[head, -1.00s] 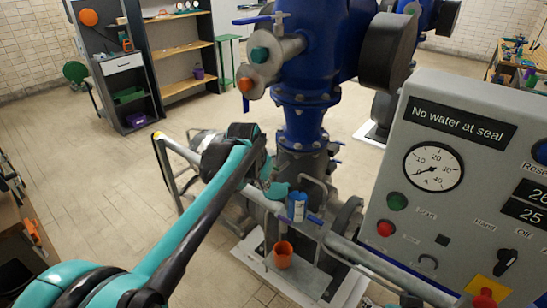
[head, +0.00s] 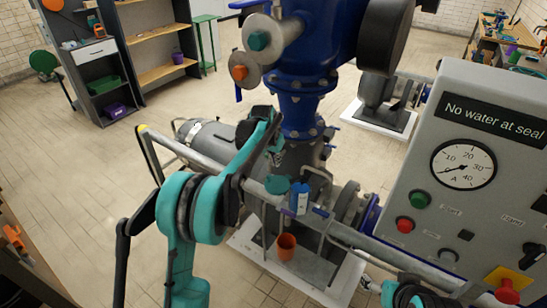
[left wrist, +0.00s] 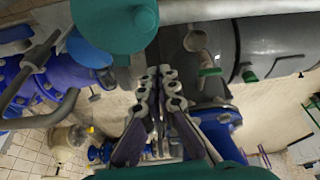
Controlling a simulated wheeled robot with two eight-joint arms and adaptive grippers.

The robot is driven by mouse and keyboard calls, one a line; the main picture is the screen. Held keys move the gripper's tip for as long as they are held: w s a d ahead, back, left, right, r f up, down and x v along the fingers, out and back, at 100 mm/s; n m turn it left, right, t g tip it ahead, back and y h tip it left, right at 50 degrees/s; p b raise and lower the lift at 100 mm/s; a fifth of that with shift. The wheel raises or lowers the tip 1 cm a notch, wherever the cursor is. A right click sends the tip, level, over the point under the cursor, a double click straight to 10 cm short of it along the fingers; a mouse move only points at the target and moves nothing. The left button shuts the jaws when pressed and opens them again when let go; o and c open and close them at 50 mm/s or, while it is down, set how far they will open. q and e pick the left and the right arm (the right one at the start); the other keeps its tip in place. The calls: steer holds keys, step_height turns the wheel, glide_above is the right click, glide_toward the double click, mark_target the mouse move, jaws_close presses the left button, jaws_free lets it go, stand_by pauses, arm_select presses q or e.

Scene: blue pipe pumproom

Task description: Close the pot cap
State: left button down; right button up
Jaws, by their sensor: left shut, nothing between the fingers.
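A round teal cap (head: 276,184) sits at the pump's pipework in the middle of the head view, just left of a small blue can (head: 299,198). I cannot tell how it is seated or hinged. A large teal round part with a knob (left wrist: 112,25), seemingly this cap, shows close at the top of the left wrist view. My left gripper (head: 277,156) is just above the cap in the head view. Its fingers (left wrist: 165,82) are together and empty; contact with the cap is not clear. My right gripper is not in view.
An orange cup (head: 286,246) is below the cap. A grey rail (head: 340,232) runs in front of the pump, with the blue pump column (head: 303,110) behind. A grey control panel (head: 470,170) stands at the right. The floor at left is open.

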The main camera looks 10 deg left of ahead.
arm_select(q)
steer(key=shift+s+a+f+b, duration=0.15)
steer(key=shift+s+f+b, duration=0.1)
steer(key=shift+s, duration=0.35)
steer(key=shift+s+a+f+b, duration=0.1)
steer(key=shift+s+b, duration=0.1)
steer(key=shift+s, duration=0.35)
steer(key=shift+s+a+f+b, duration=0.15)
steer(key=shift+s+f+b, duration=0.1)
steer(key=shift+s, duration=0.35)
steer(key=shift+r, duration=0.1)
